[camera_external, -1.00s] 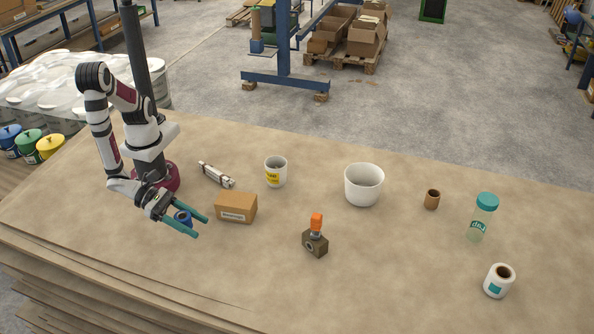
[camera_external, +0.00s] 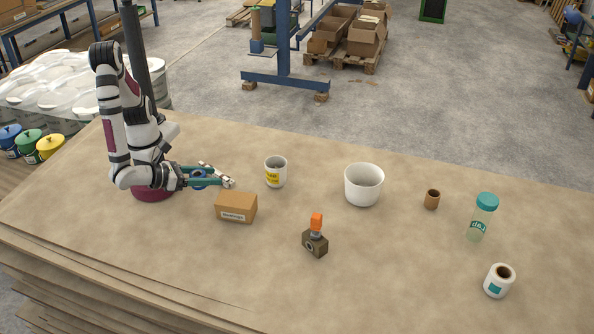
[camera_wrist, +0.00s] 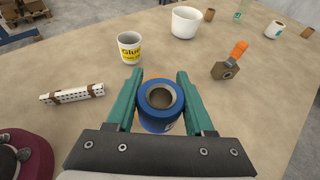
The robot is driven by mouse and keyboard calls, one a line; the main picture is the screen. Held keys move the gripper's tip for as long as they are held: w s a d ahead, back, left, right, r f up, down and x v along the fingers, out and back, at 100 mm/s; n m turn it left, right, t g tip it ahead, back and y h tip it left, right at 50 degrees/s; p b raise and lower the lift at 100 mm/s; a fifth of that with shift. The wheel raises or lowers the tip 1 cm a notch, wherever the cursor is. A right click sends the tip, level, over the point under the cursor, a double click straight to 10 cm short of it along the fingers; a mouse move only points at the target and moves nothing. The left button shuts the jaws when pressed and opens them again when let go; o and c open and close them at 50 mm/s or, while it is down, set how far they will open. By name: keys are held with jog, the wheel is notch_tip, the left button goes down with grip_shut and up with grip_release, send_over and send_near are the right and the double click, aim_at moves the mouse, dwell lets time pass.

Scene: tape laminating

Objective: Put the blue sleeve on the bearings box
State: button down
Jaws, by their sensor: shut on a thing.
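The blue sleeve (camera_wrist: 159,108) is a short blue ring with a pale, hollow core, held between the teal fingers of my gripper (camera_wrist: 160,74). In the external view the sleeve (camera_external: 199,179) shows partly behind a finger of my gripper (camera_external: 216,177). My gripper is shut on it, with its open end facing the wrist camera. The bearings box (camera_external: 236,207) is a small brown carton with a white label, resting on the table in front and to the right of my gripper. I cannot make out the box in the wrist view.
A white strapped bar (camera_wrist: 71,94) lies close behind my fingers. A glue can (camera_external: 275,172) and a white tub (camera_external: 363,184) stand to the right. A brown block with an orange top (camera_external: 315,243) is at the front. The front left of the table is clear.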

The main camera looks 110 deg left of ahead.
send_over(244, 196)
notch_tip(244, 196, down, 6)
jog(key=shift+f, duration=0.2)
notch_tip(244, 196, down, 3)
jog(key=shift+f, duration=0.45)
jog(key=shift+f, duration=0.2)
jog(key=shift+c, duration=1.4)
grip_release()
